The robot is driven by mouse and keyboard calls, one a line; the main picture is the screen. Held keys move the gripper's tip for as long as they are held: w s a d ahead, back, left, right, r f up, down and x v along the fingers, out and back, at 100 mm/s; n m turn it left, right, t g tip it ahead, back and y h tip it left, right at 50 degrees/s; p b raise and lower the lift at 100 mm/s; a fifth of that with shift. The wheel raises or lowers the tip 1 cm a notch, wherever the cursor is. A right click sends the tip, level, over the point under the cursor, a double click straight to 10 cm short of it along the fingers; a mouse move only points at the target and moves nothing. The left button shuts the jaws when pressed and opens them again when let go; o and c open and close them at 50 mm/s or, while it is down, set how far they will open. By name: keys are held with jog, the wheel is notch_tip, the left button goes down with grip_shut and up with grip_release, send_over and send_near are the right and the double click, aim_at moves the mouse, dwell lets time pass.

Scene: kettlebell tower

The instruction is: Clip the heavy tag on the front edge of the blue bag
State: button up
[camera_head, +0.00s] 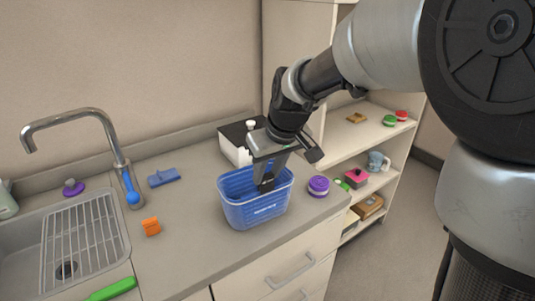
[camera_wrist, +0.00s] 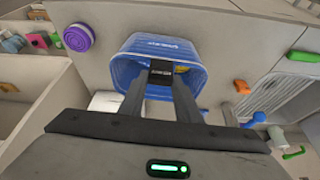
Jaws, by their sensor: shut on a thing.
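The blue bag (camera_head: 255,212) looks like an open tub with white lettering on its front and stands on the counter. It also shows in the wrist view (camera_wrist: 128,68), its lettered side at the top. My gripper (camera_head: 267,180) points down into its mouth. In the wrist view my gripper (camera_wrist: 160,88) is shut on a small dark block with pale marking, which I take for the heavy tag (camera_wrist: 161,69). The block is inside the bag's outline, near the lettered wall. I cannot tell whether it touches the rim. My fingers partly hide the bag's inside, where something yellow shows.
A purple round thing (camera_head: 318,186) stands right of the bag. An orange clip (camera_head: 151,226) and a blue piece (camera_head: 164,177) lie left. A black-topped white box (camera_head: 238,141) stands behind. The sink (camera_head: 72,240) is at left, shelves (camera_head: 345,140) at right.

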jog(key=shift+f, duration=0.4)
jog(key=shift+f+b, duration=0.7)
jog(key=shift+f, duration=0.05)
dwell(0.3)
jog(key=o, duration=1.1)
jog(key=p+v, duration=0.2)
jog(key=v, duration=1.5)
jog(key=shift+r, duration=0.25)
jog(key=shift+s, duration=0.1)
